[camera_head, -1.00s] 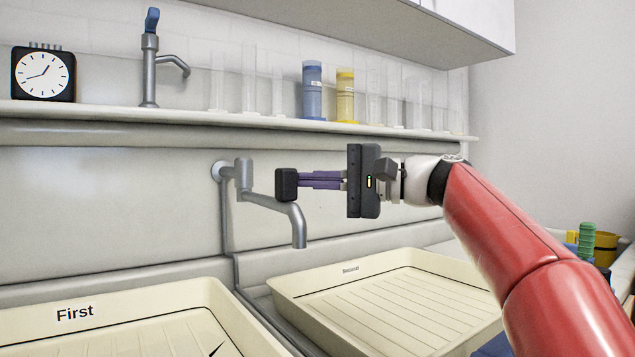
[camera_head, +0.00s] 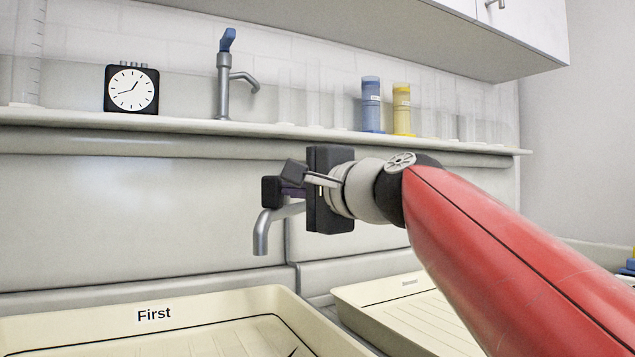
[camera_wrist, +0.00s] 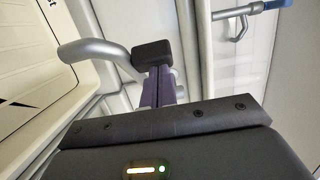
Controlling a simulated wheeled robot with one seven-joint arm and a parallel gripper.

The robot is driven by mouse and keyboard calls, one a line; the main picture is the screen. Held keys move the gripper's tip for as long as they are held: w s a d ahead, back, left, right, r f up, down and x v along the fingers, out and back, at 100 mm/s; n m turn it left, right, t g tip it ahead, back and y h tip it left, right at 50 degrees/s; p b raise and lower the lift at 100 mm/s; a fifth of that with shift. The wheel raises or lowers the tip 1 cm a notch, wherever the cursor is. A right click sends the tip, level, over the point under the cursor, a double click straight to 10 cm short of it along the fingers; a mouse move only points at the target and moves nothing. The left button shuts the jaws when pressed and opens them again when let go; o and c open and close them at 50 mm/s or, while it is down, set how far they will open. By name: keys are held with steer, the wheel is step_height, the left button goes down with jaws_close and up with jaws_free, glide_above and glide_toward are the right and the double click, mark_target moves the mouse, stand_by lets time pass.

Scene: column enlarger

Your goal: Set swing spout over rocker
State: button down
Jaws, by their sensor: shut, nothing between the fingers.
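The grey swing spout (camera_head: 262,232) comes off the wall, with its down-turned end toward the left, above the back edge of the tray marked First (camera_head: 190,300). Its wall joint is hidden behind my gripper. My gripper (camera_head: 271,191) is shut and empty, its dark fingertips right at the spout's arm on the right side. The wrist view also shows the spout (camera_wrist: 90,48) running up to the fingertips (camera_wrist: 152,53); they look to be touching, but I cannot be sure. I cannot make out a separate rocker in these views.
A second tray (camera_head: 390,300) stands to the right, partly behind my arm. The shelf (camera_head: 200,127) above holds a black clock (camera_head: 131,90), a blue-handled tap (camera_head: 224,85), blue (camera_head: 371,103) and yellow (camera_head: 402,108) cylinders and clear glassware. A cabinet (camera_head: 400,35) hangs above.

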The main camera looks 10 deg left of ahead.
steer(key=shift+a+p, duration=0.3)
steer(key=shift+a, duration=0.95)
